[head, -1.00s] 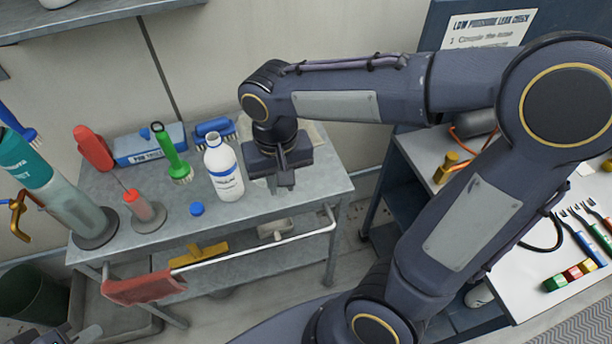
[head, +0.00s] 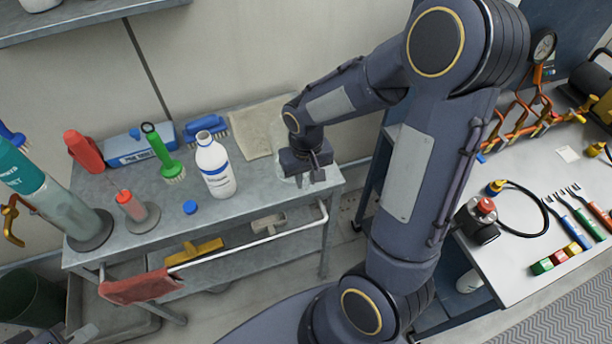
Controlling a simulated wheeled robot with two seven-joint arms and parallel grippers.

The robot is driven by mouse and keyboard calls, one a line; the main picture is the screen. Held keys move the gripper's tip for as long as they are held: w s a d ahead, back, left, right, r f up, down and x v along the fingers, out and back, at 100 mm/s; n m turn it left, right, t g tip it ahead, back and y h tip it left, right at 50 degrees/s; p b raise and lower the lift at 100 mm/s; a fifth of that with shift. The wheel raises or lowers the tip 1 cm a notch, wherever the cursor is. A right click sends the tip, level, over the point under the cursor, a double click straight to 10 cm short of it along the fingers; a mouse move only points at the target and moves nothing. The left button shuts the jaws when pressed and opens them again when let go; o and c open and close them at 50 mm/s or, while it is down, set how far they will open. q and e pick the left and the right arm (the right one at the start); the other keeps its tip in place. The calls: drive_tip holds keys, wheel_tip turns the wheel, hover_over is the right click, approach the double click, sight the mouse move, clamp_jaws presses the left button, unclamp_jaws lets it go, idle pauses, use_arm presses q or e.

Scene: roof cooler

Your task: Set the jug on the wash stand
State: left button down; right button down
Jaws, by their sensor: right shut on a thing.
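The wash stand (head: 130,242) is the grey metal two-tier stand at left. My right gripper (head: 316,172) is over its right end, close to the top, and is shut on the jug. The jug (head: 283,169) is mostly hidden behind the gripper; only a pale, clear-looking edge shows. I cannot tell whether it touches the stand top. My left gripper (head: 82,334) is only partly in view at the bottom left edge, and its jaws are unclear.
A white-topped bench (head: 520,281) with tools stands right. Stand top is bare at front middle.

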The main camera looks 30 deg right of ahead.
drive_tip(key=shift+f, duration=0.2)
drive_tip(key=c, duration=1.3)
unclamp_jaws()
drive_tip(key=shift+r, duration=0.15)
wheel_tip(320, 180, up, 11)
drive_tip(key=shift+r, duration=0.1)
drive_tip(key=shift+s+r, duration=0.1)
drive_tip(key=shift+r, duration=0.2)
drive_tip(key=s+a+t+y, duration=0.1)
drive_tip(key=s+a+t, duration=0.1)
drive_tip(key=s, duration=0.2)
drive_tip(key=s+a+r+t+y, duration=0.1)
drive_tip(key=s+a, duration=0.1)
drive_tip(key=s, duration=0.3)
drive_tip(key=s+a+r+n+t+y, duration=0.1)
drive_tip(key=s+a+t, duration=0.1)
drive_tip(key=s, duration=0.2)
drive_tip(key=shift+s+r+t+y, duration=0.15)
drive_tip(key=shift+s+t+y, duration=0.15)
drive_tip(key=shift+y, duration=0.1)
